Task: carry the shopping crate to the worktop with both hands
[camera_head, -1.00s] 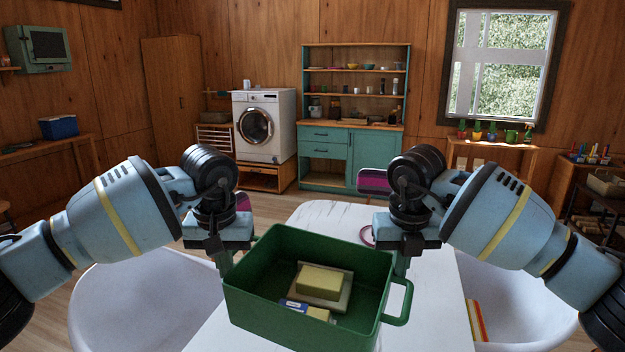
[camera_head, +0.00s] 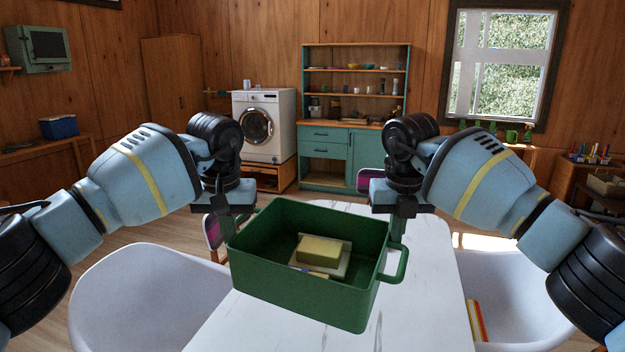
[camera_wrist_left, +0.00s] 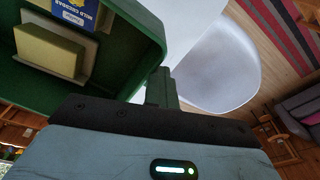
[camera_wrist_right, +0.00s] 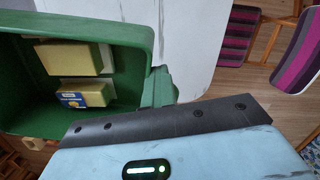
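The green shopping crate (camera_head: 300,290) is in front of me over the white table, slightly turned, and appears raised off it. It holds a yellow block on a pale piece (camera_head: 320,250) and a blue-labelled cheddar pack, which shows in the left wrist view (camera_wrist_left: 78,12). My left gripper (camera_head: 238,218) is shut on the crate's left side and my right gripper (camera_head: 398,228) on its right side, by the handle (camera_head: 402,265). The fingers' exact hold is partly hidden. The worktop (camera_head: 345,123) is the wooden counter of the teal dresser at the back wall.
The white table (camera_head: 430,310) lies beneath the crate. White chairs stand at left (camera_head: 140,300) and right (camera_head: 510,300). Striped chairs are beyond the table. A washing machine (camera_head: 262,125) stands left of the dresser. Jars and other items stand on the dresser.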

